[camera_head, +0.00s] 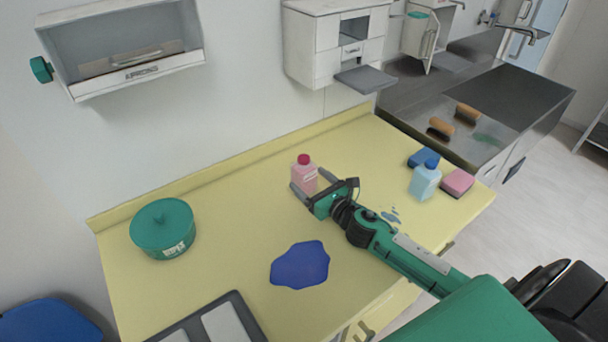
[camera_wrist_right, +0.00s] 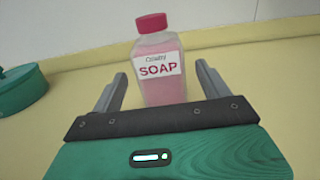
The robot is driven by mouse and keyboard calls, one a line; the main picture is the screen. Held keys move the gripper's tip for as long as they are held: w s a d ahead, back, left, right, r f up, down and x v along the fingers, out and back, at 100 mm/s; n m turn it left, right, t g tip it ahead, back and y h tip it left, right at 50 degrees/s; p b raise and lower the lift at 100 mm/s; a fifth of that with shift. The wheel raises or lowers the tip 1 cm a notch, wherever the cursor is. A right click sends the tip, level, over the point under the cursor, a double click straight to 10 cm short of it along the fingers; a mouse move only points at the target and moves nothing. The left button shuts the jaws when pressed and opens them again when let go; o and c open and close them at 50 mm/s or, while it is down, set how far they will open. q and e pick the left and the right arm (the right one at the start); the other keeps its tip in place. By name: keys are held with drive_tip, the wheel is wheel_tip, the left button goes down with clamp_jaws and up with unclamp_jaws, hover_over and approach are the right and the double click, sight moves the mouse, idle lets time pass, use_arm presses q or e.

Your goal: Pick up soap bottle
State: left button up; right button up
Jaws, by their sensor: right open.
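The soap bottle (camera_head: 305,174) is pink with a red cap and stands upright on the yellow counter near the back wall. In the right wrist view the bottle (camera_wrist_right: 161,64) shows a white label reading "SOAP". My right gripper (camera_head: 309,187) is open, with one finger on each side of the bottle. In the right wrist view its fingers (camera_wrist_right: 160,88) show a gap to the bottle on both sides. The bottle's base is partly hidden behind the gripper body. My left gripper is not in view.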

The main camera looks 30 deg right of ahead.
sight(310, 181)
drive_tip(key=shift+w+a+p, duration=0.15)
drive_tip(key=shift+w+p, duration=0.05)
drive_tip(key=shift+w, duration=0.75)
drive_tip(key=shift+w+a+p, duration=0.15)
drive_tip(key=shift+w+p, duration=0.05)
drive_tip(key=shift+w, duration=0.7)
drive_tip(key=shift+c, duration=0.5)
drive_tip(key=c, duration=1.1)
drive_tip(key=shift+c, duration=0.7)
drive_tip(key=shift+r, duration=0.1)
